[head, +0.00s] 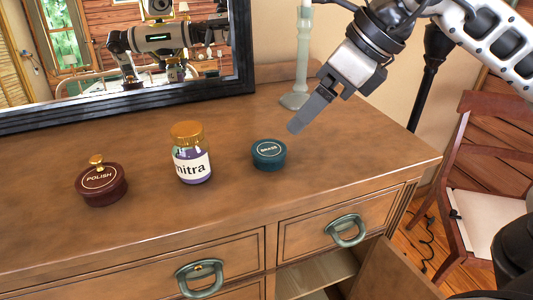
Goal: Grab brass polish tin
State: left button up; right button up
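A round teal tin (269,155) stands upright on the wooden dresser top, right of centre; the small white lettering on its lid seems to read "BRASS". A dark red round tin (101,187) with a gold knob and the word "POLISH" on its lid stands at the left. My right gripper (293,128) comes in from the upper right, its grey fingers pointing down and left, close above and right of the teal tin, with nothing seen in it. The fingers overlap in this view, so their gap is hidden. My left gripper is out of view.
A gold-lidded glass jar (192,160) with purple contents stands between the tins. A pale green candlestick (296,98) stands behind my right gripper. A black-framed mirror (150,103) backs the dresser (330,175). A cabinet door (392,275) below hangs open; a chair (475,190) is at right.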

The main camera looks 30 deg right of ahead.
send_near(270, 148)
jog(key=x, duration=0.3)
jog(key=shift+s+a+f, duration=0.1)
jog(key=shift+a+f, duration=0.15)
jog(key=shift+a, duration=0.05)
jog(key=shift+d+x, duration=0.2)
jog(key=shift+x, duration=2.45)
jog(key=shift+r, duration=0.1)
jog(key=c, duration=1.1)
